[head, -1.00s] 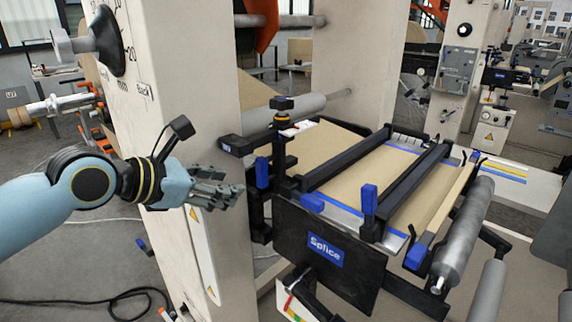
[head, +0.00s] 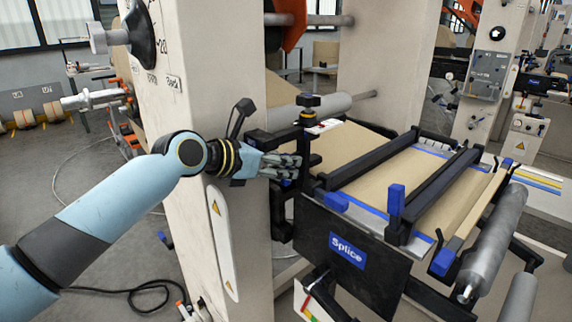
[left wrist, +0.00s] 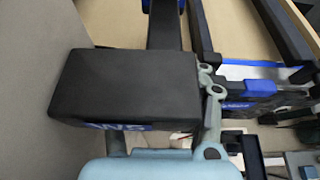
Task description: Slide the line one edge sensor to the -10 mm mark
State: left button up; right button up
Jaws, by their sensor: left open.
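A black upright bracket with a knob on top (head: 308,112) stands at the left edge of the brown paper web; it looks like the edge sensor assembly, but I cannot read its scale or the -10 mm mark. A black block (head: 258,140) with a blue label juts out to its left; the same block (left wrist: 125,88) fills the middle of the left wrist view. My left gripper (head: 292,168) is open, just below the block and beside the bracket, hiding part of it. In the left wrist view one finger shows right of the block; the other is mostly hidden behind it. I cannot tell contact.
A dark Splice panel (head: 346,248) stands in front of the web table, right of my gripper. Black crossbars (head: 385,165) and blue handles (head: 397,200) lie beyond it. A beige machine column (head: 215,130) stands close behind my left arm.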

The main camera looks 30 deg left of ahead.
pick_arm(q)
jog(key=shift+x, duration=0.8)
grip_shut()
